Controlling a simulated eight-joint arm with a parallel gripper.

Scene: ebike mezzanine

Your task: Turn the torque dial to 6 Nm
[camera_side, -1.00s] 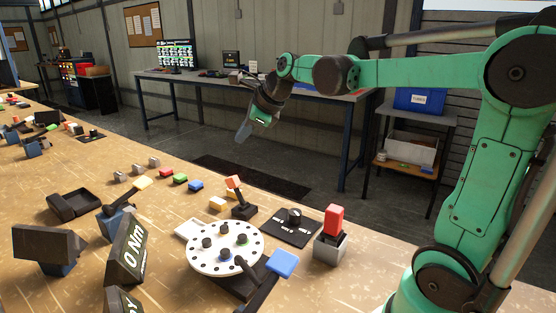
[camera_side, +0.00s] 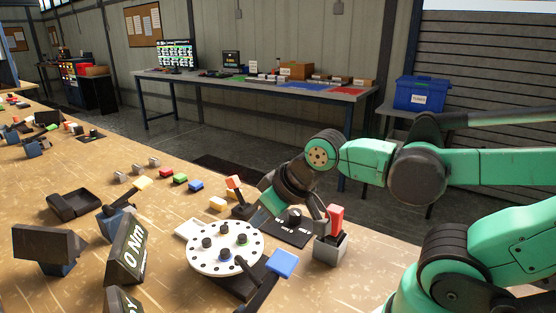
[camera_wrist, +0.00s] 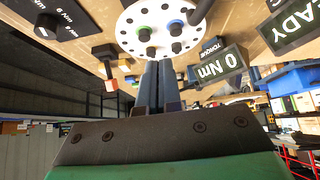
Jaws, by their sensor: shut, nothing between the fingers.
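The torque dial (camera_side: 294,217) is a black knob on a black plate with white markings, on the bench between the white disc and the red-topped grey block. In the wrist view the dial (camera_wrist: 45,25) is at the upper left, partly cut by the frame edge; its setting is too small to read. The tilted torque display (camera_side: 127,248) reads 0 Nm, also in the wrist view (camera_wrist: 220,67). My gripper (camera_wrist: 160,66) is shut and empty. In the wrist view its fingers point toward the white disc, right of the dial and apart from it. In the side view its fingertips are unclear.
The white disc (camera_side: 205,262) with several pegs and a blue-ended lever (camera_side: 282,263) lies close to the dial. A red-topped grey block (camera_side: 331,245) stands right of it, and a red-topped lever (camera_side: 241,205) behind left. A READY display (camera_wrist: 290,25) is at the wrist view's upper right.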

